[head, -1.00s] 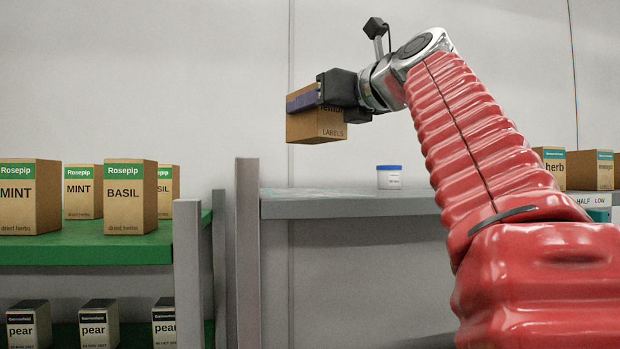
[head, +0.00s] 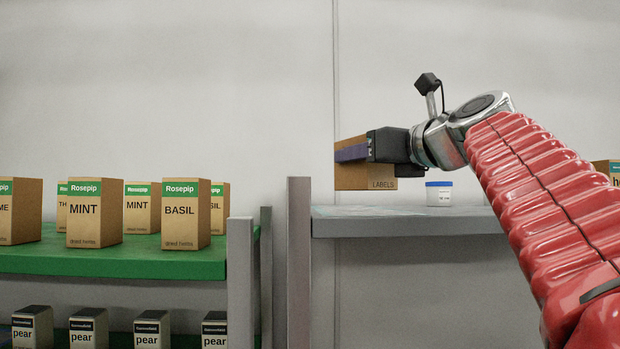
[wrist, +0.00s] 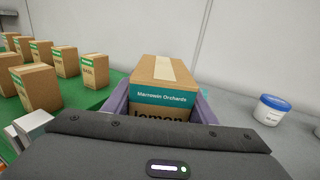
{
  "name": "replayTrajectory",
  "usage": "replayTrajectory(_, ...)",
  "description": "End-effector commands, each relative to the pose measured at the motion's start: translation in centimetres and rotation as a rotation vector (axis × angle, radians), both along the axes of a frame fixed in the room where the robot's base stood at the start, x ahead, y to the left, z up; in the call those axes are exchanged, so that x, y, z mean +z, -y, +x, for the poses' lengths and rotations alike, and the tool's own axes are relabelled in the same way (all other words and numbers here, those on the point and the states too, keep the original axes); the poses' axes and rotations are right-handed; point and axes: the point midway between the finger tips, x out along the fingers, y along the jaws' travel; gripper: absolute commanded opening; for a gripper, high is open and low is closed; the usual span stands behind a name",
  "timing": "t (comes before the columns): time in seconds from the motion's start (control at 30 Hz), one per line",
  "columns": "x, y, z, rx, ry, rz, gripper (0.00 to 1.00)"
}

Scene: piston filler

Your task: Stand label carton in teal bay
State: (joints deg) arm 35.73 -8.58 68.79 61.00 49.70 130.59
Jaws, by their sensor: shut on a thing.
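The brown label carton (head: 362,179) is in my gripper (head: 352,152), whose purple fingers are shut on it. It is upright, with "LABELS" near its base. In the wrist view the same carton (wrist: 165,70) shows a teal "Marrowin Orchards" band and the word "lemon", partly cut off by my gripper (wrist: 163,101). The carton is at the left end of the grey shelf (head: 420,224), low near its top; I cannot tell whether it touches. A faint teal tint shows on the shelf top there; the bay's outline is not clear.
A white tub with a blue lid (head: 439,193) stands on the grey shelf, right of the carton. A green shelf (head: 110,258) with several herb cartons is at left, and pear cartons (head: 88,328) stand below. Grey posts (head: 300,262) rise between the shelves.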

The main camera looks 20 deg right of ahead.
Motion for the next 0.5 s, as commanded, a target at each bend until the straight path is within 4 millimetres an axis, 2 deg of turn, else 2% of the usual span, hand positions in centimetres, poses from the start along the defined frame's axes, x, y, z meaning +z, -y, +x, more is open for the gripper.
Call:
replayTrajectory(0.17, -0.6, 0.0, 0.0, 0.000, 0.000, 0.002, 0.20)
replayTrajectory(0.5, -3.5, 0.0, -0.1, 0.000, 0.001, 0.001, 0.20)
